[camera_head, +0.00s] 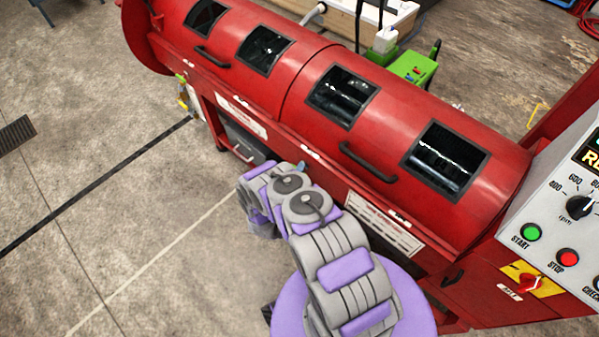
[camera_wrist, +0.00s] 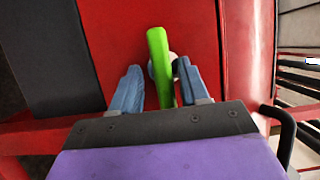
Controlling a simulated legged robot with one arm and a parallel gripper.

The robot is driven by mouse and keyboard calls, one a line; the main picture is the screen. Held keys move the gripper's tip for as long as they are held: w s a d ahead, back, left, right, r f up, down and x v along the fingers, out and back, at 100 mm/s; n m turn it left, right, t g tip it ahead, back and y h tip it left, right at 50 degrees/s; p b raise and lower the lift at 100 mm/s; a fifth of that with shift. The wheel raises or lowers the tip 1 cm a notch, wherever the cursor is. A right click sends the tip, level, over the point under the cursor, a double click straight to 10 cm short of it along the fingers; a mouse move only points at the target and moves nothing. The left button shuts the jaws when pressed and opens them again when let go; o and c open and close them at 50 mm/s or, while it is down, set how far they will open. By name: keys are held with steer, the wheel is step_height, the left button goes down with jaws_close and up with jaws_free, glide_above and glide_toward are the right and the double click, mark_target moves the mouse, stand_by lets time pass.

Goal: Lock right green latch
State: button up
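The green latch (camera_wrist: 158,50) shows in the wrist view as an upright bright green lever against the red machine face. A pale round part sits behind it. My gripper (camera_wrist: 159,66) has its two blue fingers spread, one on each side of the latch. The left finger is clearly apart from the latch. The right finger is closer, and I cannot tell whether it touches. In the head view my arm reaches to the red machine's front, and this latch is not visible there.
The red machine (camera_head: 290,95) has dark windows and a black handle (camera_head: 368,163) on its lid. A control panel (camera_head: 560,215) with start and stop buttons stands at the right. A small yellow-green fitting (camera_head: 183,96) is at the machine's left end. Open concrete floor lies left.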

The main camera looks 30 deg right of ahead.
steer(key=shift+r, duration=0.1)
steer(key=b+v, duration=0.2)
steer(key=v, duration=1.5)
steer(key=shift+s, duration=0.2)
